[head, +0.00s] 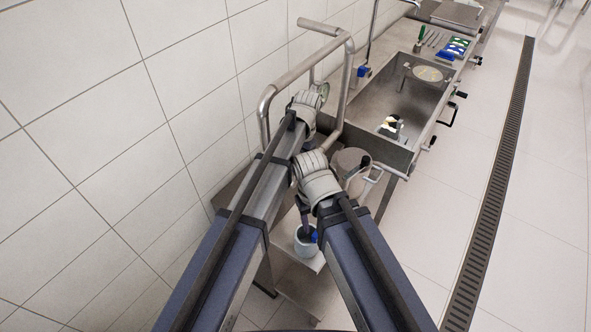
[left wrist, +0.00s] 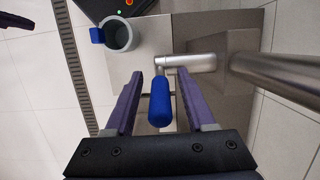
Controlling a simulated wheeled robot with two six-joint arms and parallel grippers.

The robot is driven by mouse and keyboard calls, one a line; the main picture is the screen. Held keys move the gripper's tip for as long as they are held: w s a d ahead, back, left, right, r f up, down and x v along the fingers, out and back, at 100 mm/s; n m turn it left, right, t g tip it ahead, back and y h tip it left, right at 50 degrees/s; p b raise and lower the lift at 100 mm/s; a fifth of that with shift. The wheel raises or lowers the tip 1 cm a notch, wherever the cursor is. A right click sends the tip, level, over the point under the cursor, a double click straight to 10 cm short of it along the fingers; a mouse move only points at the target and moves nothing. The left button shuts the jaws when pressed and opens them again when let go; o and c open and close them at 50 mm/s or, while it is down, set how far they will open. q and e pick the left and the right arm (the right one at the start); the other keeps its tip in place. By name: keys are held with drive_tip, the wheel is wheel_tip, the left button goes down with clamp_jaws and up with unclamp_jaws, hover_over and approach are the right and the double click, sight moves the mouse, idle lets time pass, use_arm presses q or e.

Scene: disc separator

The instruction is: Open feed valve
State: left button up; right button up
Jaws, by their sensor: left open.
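The feed valve's blue lever grip (left wrist: 159,105) shows in the left wrist view, joined by a metal stem to a steel pipe fitting (left wrist: 195,63). My left gripper (left wrist: 159,76) is open, with one purple finger on each side of the blue grip. Gaps show between the grip and both fingers. In the head view my left wrist hides the valve and the left fingertips. My right wrist (head: 317,180) is lower and to the right, and its fingers cannot be made out clearly.
A bent steel pipe (head: 290,80) rises around my left wrist near the tiled wall. A steel trough (head: 385,100) stands behind to the right. A grey cup with a blue tab (left wrist: 119,36) stands below. A floor drain (head: 490,190) runs along the open floor at right.

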use_arm(q)
drive_tip(key=shift+r, duration=0.1)
drive_tip(key=p+v, duration=0.7)
drive_tip(key=shift+w+d+r+p, duration=0.1)
drive_tip(key=shift+w+r+p, duration=0.05)
drive_tip(key=shift+r+p, duration=0.2)
drive_tip(key=shift+f, duration=0.1)
drive_tip(key=shift+c, duration=0.3)
drive_tip(key=shift+c, duration=0.7)
drive_tip(key=shift+s+a+r+m+p, duration=0.3)
drive_tip(key=shift+s+m, duration=0.05)
drive_tip(key=shift+m, duration=0.15)
drive_tip(key=shift+c, duration=0.8)
drive_tip(key=s+a+r+m+p, duration=0.1)
drive_tip(key=m, duration=0.1)
drive_tip(key=s+a+r+m+t+h+p, duration=0.1)
drive_tip(key=m, duration=0.1)
drive_tip(key=s+a+r+m+t+p, duration=0.1)
drive_tip(key=s+m, duration=0.1)
drive_tip(key=m, duration=0.1)
drive_tip(key=shift+r+h+p, duration=0.15)
drive_tip(key=shift+h+p, duration=0.15)
drive_tip(key=shift+p, duration=0.1)
clamp_jaws()
drive_tip(key=s+a+r+m+t+h+p, duration=0.1)
drive_tip(key=s+a+r+m+t+p, duration=0.1)
drive_tip(key=m, duration=0.8)
drive_tip(key=shift+s+a+r+t+h+p, duration=0.45)
drive_tip(key=shift+s+r+p, duration=0.55)
drive_tip(key=shift+r, duration=0.35)
